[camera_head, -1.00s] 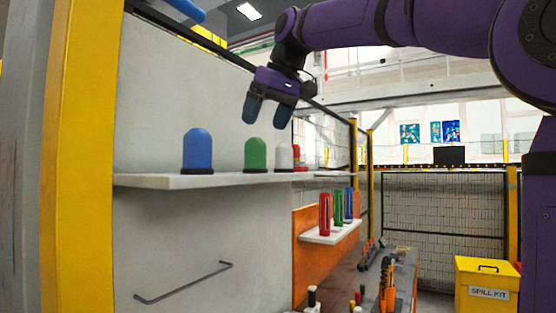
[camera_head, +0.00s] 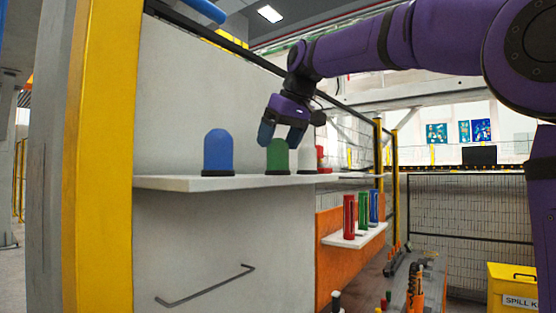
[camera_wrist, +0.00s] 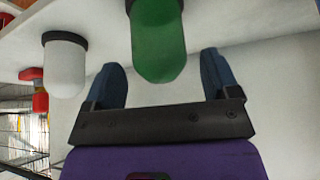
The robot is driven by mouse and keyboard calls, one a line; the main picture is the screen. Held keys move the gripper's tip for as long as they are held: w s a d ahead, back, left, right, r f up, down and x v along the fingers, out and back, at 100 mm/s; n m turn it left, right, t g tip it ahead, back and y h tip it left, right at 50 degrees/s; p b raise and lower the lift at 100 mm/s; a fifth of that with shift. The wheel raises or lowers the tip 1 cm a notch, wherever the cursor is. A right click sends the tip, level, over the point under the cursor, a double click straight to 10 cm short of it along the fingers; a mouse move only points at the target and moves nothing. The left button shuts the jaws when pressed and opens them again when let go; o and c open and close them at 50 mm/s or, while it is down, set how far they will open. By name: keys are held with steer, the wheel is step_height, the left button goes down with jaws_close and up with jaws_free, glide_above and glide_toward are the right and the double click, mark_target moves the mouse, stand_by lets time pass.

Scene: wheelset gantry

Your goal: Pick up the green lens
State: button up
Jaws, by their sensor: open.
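The green lens (camera_head: 277,157) is a dome with a dark base ring, upright on a white shelf (camera_head: 180,183). A blue lens (camera_head: 218,153) stands to its left and a white lens (camera_head: 305,158) to its right. My gripper (camera_head: 282,136) is open and empty, close at the green lens's dome in the head view. In the wrist view the green lens (camera_wrist: 157,42) shows between and beyond the fingers of my gripper (camera_wrist: 164,80), with its dome end near the gap. I cannot tell whether a finger touches it.
A red lens (camera_head: 320,158) stands past the white one, also seen in the wrist view (camera_wrist: 40,98). A lower shelf (camera_head: 355,236) holds red, green and blue cylinders. A wall panel (camera_head: 200,110) stands close behind the shelf. A yellow spill kit box (camera_head: 512,290) is at right.

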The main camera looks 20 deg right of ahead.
steer(key=shift+x, duration=1.5)
steer(key=c, duration=1)
steer(key=shift+r, duration=0.1)
steer(key=shift+c, duration=0.2)
